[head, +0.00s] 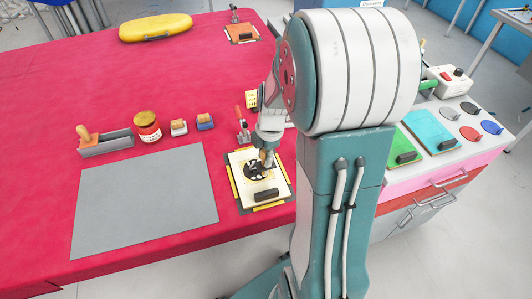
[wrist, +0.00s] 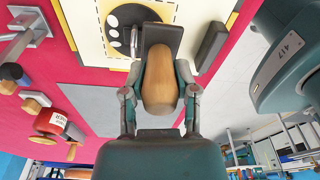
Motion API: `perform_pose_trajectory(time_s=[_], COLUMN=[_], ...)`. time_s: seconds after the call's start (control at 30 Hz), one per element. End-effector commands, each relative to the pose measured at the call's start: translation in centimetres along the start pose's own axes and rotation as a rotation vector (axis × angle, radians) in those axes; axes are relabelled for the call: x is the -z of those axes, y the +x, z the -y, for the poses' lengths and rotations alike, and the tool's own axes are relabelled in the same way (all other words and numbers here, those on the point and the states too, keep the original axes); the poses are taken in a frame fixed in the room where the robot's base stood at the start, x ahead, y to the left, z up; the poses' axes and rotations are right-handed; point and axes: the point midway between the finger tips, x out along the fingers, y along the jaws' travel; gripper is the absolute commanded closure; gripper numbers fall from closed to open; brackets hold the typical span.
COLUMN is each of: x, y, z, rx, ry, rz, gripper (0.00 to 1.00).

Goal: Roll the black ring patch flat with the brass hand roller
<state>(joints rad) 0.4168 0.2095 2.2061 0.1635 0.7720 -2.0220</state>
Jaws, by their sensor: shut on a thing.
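My gripper (wrist: 160,90) is shut on the wooden handle of the hand roller (wrist: 160,78). The roller's dark head points away from the wrist; its brass is not clear to see. In the head view my gripper (head: 266,150) is over the cream board, with the roller's handle (head: 267,158) under it. The black ring patch (head: 254,171) lies on the board, partly hidden by the gripper and roller. In the wrist view the patch (wrist: 128,22) shows beside the roller's head, with pale round spots on it. I cannot tell whether roller and patch touch.
The cream board (head: 238,164) has yellow corners and a dark block (head: 266,195). A red-handled clamp (head: 242,130) stands behind it. Left are a grey mat (head: 145,200), a grey tray (head: 115,143) with a wooden-handled tool, and a red jar (head: 148,127). A side bench (head: 440,170) stands right.

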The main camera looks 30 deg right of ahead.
Motion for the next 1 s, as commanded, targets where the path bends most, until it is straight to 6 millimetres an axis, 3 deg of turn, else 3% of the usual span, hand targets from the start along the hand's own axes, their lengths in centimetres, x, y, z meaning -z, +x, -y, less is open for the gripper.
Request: perform_pose_trajectory(time_s=[1.0], x=[-0.12], y=[0.69], z=[-0.02], rx=[0.000], ry=[0.001], rz=[0.000], gripper=[1.00])
